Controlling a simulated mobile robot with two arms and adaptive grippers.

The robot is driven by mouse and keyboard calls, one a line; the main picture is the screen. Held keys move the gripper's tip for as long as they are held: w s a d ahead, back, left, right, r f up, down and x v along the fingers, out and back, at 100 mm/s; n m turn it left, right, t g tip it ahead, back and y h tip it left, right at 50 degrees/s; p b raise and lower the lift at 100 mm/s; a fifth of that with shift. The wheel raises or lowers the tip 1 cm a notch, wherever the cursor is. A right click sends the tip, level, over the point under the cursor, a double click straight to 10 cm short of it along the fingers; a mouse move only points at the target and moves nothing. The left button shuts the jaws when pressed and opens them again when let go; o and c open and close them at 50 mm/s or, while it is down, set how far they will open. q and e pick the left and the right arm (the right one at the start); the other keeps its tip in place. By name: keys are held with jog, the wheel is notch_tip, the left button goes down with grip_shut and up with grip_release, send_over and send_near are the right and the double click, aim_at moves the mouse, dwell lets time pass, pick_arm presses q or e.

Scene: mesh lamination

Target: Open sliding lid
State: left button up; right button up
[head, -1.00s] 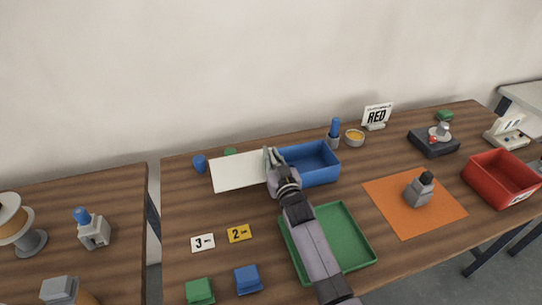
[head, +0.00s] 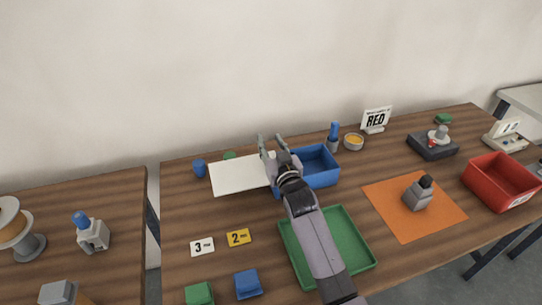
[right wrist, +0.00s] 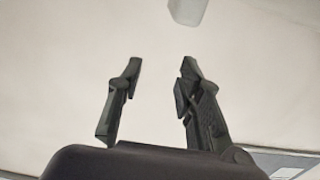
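The white sliding lid (head: 238,175) lies to the left of the blue box (head: 321,167), whose inside shows open. The lid's right end and the box's left end are partly hidden by my right gripper and arm. My right gripper (head: 272,140) is over the place where lid and box meet, its fingers apart. In the right wrist view the gripper (right wrist: 158,75) is open, with nothing between the fingers. My left gripper is not in view.
A green tray (head: 361,250) lies in front of the box, under my right arm. A blue-topped bottle (head: 333,137) and a small bowl (head: 353,142) stand right of the box. A blue cylinder (head: 199,168) stands behind the lid's left end. An orange mat (head: 390,205) lies to the right.

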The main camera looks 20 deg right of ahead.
jog(key=shift+r, duration=2)
jog(key=shift+r, duration=0.1)
